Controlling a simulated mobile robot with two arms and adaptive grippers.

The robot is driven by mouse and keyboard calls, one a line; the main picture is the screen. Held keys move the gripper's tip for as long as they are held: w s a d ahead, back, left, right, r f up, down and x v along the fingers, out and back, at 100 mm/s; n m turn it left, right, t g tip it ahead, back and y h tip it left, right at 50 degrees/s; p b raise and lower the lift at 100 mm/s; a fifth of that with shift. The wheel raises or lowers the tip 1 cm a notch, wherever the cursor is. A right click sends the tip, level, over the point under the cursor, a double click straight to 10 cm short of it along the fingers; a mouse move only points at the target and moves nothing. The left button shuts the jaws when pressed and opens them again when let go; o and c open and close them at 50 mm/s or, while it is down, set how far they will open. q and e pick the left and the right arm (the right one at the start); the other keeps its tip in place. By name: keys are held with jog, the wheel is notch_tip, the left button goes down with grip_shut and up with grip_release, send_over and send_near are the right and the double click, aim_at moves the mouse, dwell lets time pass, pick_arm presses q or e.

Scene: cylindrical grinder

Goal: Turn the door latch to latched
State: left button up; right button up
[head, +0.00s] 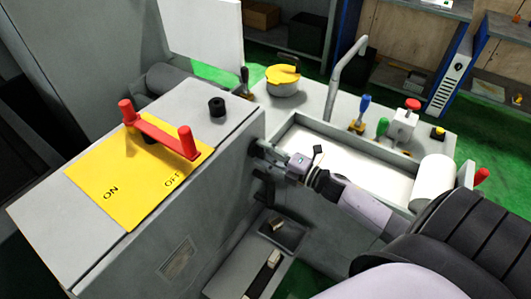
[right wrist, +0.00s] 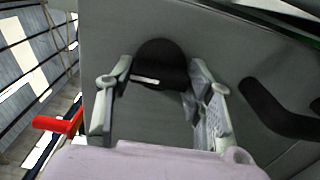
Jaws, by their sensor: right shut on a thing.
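The door latch (right wrist: 160,52) is a black rounded piece with a short pale mark, on a grey panel in the right wrist view. My right gripper (right wrist: 160,76) has one finger on each side of it and is shut on it. In the head view my right gripper (head: 262,151) meets the right side face of the grey cabinet (head: 215,205), where its fingers and wrist mostly hide the latch. Whether the latch stands at latched cannot be read here. My left gripper is not in view.
A black curved handle (right wrist: 280,108) sits beside the latch on the panel. On the cabinet top are a yellow ON/OFF plate (head: 110,190) with a red handle (head: 158,135) and a black knob (head: 217,106). A white-floored tray (head: 345,165) lies behind my right arm.

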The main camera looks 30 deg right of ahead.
jog(key=o, duration=1.2)
jog(key=shift+c, duration=0.2)
jog(key=shift+s, duration=0.1)
jog(key=v, duration=1.2)
jog(key=shift+a, duration=0.1)
jog(key=s+d+f+m+g+h, duration=0.1)
jog(key=s+f+m+g+h, duration=0.2)
jog(key=f, duration=0.7)
jog(key=s+f+m+g+h, duration=0.1)
jog(key=s+f+m+h, duration=0.15)
jog(key=f+m, duration=0.5)
jog(key=s+d+f+m+g+h, duration=0.1)
jog(key=s+f+m+g+h, duration=0.15)
jog(key=f, duration=0.85)
jog(key=s+a+f+m+g, duration=0.2)
jog(key=s+a+f, duration=0.3)
jog(key=s, duration=0.3)
jog(key=s+a+f+m+g, duration=0.2)
jog(key=s+a+f+g, duration=0.2)
jog(key=s+f, duration=0.4)
jog(key=s+a+f+m+g+y, duration=0.1)
jog(key=s+a+f+m+g, duration=0.2)
jog(key=s+a+f, duration=0.3)
jog(key=s+f, duration=0.1)
jog(key=s, duration=0.1)
jog(key=shift+s+a, duration=0.25)
jog(key=shift+s, duration=0.15)
